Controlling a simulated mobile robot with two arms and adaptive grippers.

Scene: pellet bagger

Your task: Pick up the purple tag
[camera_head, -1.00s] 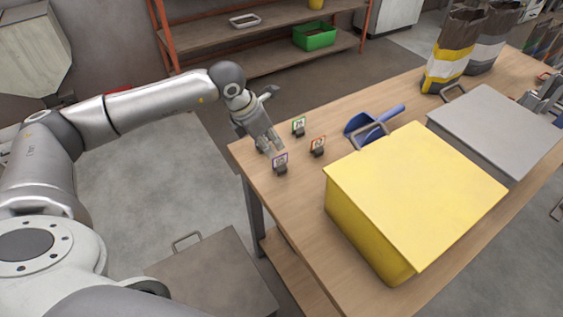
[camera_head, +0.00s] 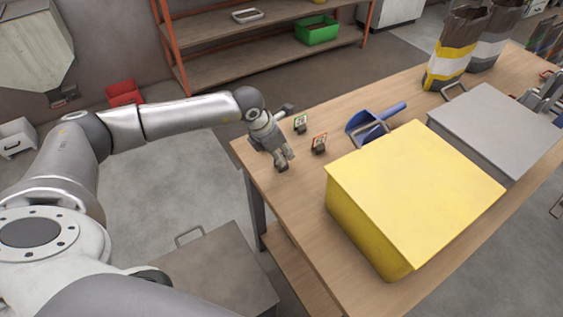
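My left gripper (camera_head: 285,161) is over the near left end of the wooden table, fingers pointing down at the place of the purple tag. The purple tag itself is hidden behind the fingers; only a bit of its dark holder (camera_head: 282,168) seems to show below them. I cannot tell whether the fingers touch the tag or are closed on it. A green-edged tag (camera_head: 300,122) and an orange-edged tag (camera_head: 319,140) stand upright in small dark holders just right of the gripper. My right gripper is not in view.
A yellow box (camera_head: 420,190) fills the table's near middle. Behind it are a blue scoop (camera_head: 372,120) and a grey lidded box (camera_head: 490,125). Bags (camera_head: 455,50) stand farther back. The table surface (camera_head: 300,200) left of the yellow box is clear.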

